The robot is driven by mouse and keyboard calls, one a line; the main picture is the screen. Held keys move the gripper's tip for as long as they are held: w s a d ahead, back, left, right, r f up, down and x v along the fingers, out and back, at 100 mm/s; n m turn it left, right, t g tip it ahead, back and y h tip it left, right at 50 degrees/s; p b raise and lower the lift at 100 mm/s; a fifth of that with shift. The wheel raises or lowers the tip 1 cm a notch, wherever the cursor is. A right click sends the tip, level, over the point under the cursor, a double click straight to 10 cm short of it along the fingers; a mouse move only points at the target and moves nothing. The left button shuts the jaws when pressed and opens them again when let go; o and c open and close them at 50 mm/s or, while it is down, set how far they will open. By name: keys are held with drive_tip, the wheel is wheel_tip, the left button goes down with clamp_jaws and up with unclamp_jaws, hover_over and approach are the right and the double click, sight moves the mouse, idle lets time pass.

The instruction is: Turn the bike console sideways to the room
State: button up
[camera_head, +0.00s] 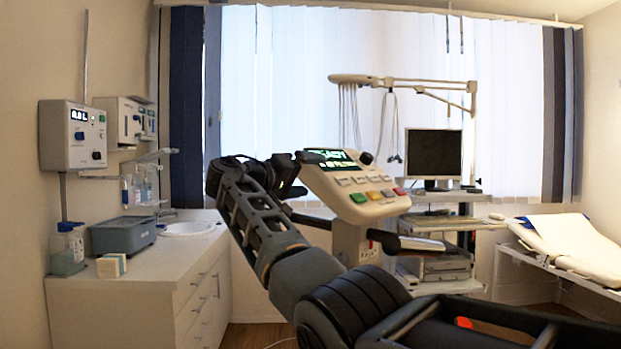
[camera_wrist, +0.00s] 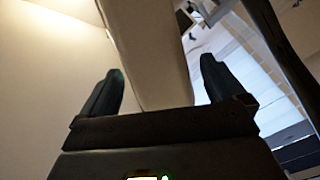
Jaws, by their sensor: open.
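The bike console (camera_head: 362,203) is a cream box with a lit green display, coloured buttons and a slanted face. It stands on a cream post right of centre in the head view, its face turned toward the lower right. My gripper (camera_head: 286,178) is at the console's left edge. In the wrist view, a cream slab (camera_wrist: 148,50), which looks like the console's side, reaches between the two dark fingers of my gripper (camera_wrist: 162,82). The fingers are apart, with gaps showing beside the slab. My gripper hides part of the console's left edge.
Behind stands a cart (camera_head: 440,265) with a monitor (camera_head: 433,154) and a cable arm (camera_head: 400,82). A couch (camera_head: 575,245) is at the right.

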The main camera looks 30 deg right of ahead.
drive_tip(key=b+v, duration=0.1)
drive_tip(key=v, duration=0.5)
drive_tip(key=shift+a, duration=0.1)
